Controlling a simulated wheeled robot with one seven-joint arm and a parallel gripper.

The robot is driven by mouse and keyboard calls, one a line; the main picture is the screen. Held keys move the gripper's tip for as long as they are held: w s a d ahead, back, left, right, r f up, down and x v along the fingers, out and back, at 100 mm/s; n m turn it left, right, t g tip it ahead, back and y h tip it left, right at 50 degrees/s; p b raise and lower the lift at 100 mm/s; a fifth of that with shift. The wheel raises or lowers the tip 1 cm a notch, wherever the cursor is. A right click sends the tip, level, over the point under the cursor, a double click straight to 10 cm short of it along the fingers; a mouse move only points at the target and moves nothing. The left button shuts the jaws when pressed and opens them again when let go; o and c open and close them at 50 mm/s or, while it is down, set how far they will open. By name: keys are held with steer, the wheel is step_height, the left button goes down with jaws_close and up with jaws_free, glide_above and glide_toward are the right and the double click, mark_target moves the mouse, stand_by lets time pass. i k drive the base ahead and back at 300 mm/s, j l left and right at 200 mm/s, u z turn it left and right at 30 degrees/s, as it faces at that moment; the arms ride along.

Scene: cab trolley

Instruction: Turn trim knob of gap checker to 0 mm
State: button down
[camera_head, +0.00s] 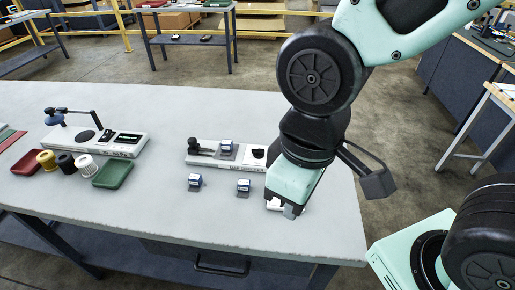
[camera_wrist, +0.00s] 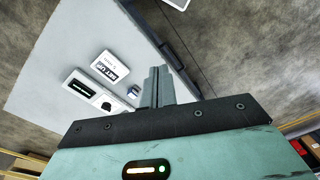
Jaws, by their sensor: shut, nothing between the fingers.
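A long white device, which looks like the gap checker (camera_head: 205,159), lies on the table beyond my gripper. It has a black lever at its left end and a dark round part near my arm. My arm hides its right end. In the wrist view the white device (camera_wrist: 72,78) shows a dark display with a green readout and a dark round knob (camera_wrist: 105,105); the knob's setting is too small to read. My gripper (camera_head: 290,211) is shut and empty, pointing down near the table's right front. Its fingers (camera_wrist: 158,88) are together and apart from the knob.
Small blue-and-white blocks (camera_head: 195,182) (camera_head: 243,186) stand in front; another (camera_head: 226,146) sits on the device. At left are a second device (camera_head: 125,151), spools (camera_head: 66,163) and a green tray (camera_head: 113,175).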

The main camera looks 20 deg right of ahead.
mark_target(259, 153)
steer(key=j+u, duration=0.25)
steer(key=i+j+u, duration=0.2)
steer(key=j, duration=0.15)
steer(key=i+j+u, duration=0.15)
steer(key=u, duration=0.2)
steer(key=i, duration=0.05)
